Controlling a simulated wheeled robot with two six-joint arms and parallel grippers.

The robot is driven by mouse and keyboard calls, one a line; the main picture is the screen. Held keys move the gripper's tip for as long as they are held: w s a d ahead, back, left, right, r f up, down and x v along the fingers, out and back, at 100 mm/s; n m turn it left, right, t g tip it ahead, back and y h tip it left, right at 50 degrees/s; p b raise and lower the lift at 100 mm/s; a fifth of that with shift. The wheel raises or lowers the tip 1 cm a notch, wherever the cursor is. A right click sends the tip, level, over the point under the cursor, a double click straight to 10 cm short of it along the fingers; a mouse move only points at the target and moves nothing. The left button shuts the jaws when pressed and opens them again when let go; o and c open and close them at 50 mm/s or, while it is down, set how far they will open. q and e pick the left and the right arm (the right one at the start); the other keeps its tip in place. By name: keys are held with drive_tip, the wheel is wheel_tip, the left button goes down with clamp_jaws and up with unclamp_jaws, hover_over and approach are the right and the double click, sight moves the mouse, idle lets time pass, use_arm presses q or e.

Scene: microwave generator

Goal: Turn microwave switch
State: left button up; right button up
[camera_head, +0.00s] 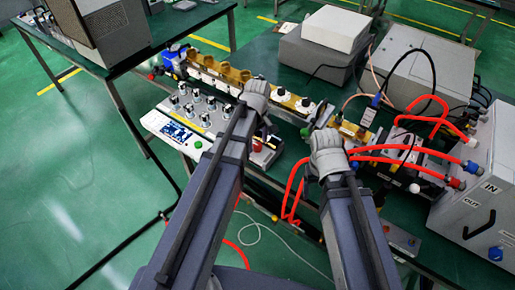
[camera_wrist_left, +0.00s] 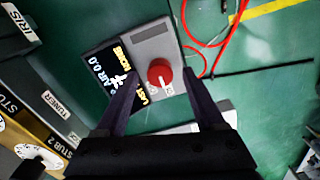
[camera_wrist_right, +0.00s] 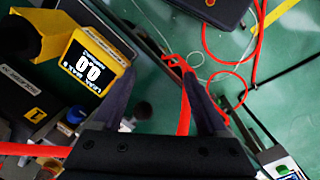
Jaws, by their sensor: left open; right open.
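A red knob (camera_wrist_left: 160,72) with a pale pointer sits on a small grey box (camera_wrist_left: 152,42) with a black display reading "AIR 0.0". In the left wrist view, the knob appears between the fingers of my open left gripper (camera_wrist_left: 160,76); I cannot tell whether they touch it. In the head view, the knob (camera_head: 257,147) shows just right of my left forearm, and the left gripper (camera_head: 257,92) hides part of the bench. My right gripper (camera_head: 326,152) is open. In the right wrist view, a red cable runs between its fingers (camera_wrist_right: 160,78). No label reading "microwave" is legible.
A panel with several knobs (camera_head: 190,105) stands left of my left arm. Red hoses (camera_head: 395,150) loop near my right gripper. A grey cabinet (camera_head: 480,190) stands at right. Green floor is open at left.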

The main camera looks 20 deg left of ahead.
use_arm(q)
drive_tip(key=shift+f, duration=0.4)
clamp_jaws()
idle(0.4)
